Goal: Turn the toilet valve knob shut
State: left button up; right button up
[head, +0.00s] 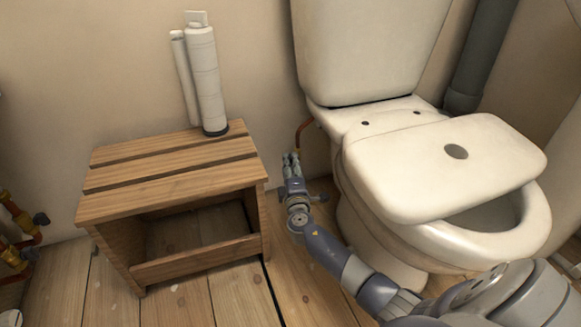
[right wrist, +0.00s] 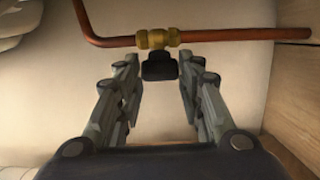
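The toilet valve shows in the right wrist view as a brass body (right wrist: 157,38) on a copper pipe, with a black knob (right wrist: 160,68) facing my gripper. My right gripper (right wrist: 160,60) is open, with one finger on each side of the knob and small gaps beside it. How deep the knob sits between the tips is hard to tell. In the head view my right gripper (head: 291,164) is low by the wall, between the wooden stool and the toilet (head: 375,170). The knob is hidden there. My left gripper is not in view.
The slatted wooden stool (head: 170,171) stands close to the left of my right gripper. A copper pipe (head: 301,128) rises beside the toilet. Brass and copper piping (head: 22,225) is at the far left. The front floor is clear.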

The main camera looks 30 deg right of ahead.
jog(key=shift+f, duration=0.1)
jog(key=shift+w+f+m+t+h+b, duration=0.15)
jog(key=shift+m+t+h+b, duration=0.45)
jog(key=shift+m, duration=0.45)
jog(key=shift+s+f+m+t+h+b, duration=0.1)
jog(key=shift+f+m+t+h+b, duration=0.1)
jog(key=shift+m+t+h+b, duration=0.5)
jog(key=shift+w+f+m+t+h+b, duration=0.15)
jog(key=shift+m+h+b, duration=0.5)
jog(key=shift+m, duration=0.7)
jog(key=shift+a, duration=0.1)
jog(key=o, duration=1.1)
jog(key=shift+c, duration=0.2)
